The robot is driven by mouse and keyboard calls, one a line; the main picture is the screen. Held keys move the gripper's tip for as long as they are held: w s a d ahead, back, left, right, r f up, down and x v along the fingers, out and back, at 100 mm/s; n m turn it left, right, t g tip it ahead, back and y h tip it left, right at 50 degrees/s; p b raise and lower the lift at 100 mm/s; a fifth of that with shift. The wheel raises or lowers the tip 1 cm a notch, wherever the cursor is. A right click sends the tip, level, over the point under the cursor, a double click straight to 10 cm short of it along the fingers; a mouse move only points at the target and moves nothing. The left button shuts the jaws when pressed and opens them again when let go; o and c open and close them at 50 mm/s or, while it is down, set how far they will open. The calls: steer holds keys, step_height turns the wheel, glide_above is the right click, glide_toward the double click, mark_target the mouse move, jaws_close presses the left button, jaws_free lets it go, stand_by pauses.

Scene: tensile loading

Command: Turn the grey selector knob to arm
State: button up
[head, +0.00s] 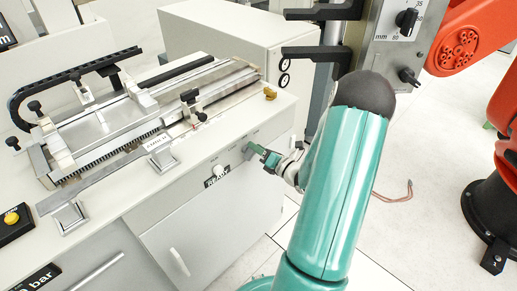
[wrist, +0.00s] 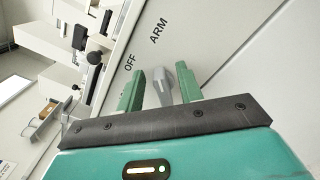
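The grey selector knob (head: 249,150) is on the front face of the grey bench cabinet. In the wrist view the knob (wrist: 162,86) shows between my two green fingers, below the printed words OFF and ARM. My gripper (head: 268,158) reaches the cabinet front from the right in the head view. In the wrist view my gripper (wrist: 160,90) is open, with its fingers apart on either side of the knob. I cannot tell whether either finger touches it. Which word the knob points at is not clear.
A slide fixture (head: 120,120) covers the bench top, with a yellow button box (head: 13,222) at left. A column with black knobs (head: 407,20) and a red-orange robot arm (head: 462,48) stand at right.

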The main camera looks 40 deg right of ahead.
steer(key=s, duration=1.3)
steer(key=shift+s+d, duration=0.15)
steer(key=shift+s, duration=0.25)
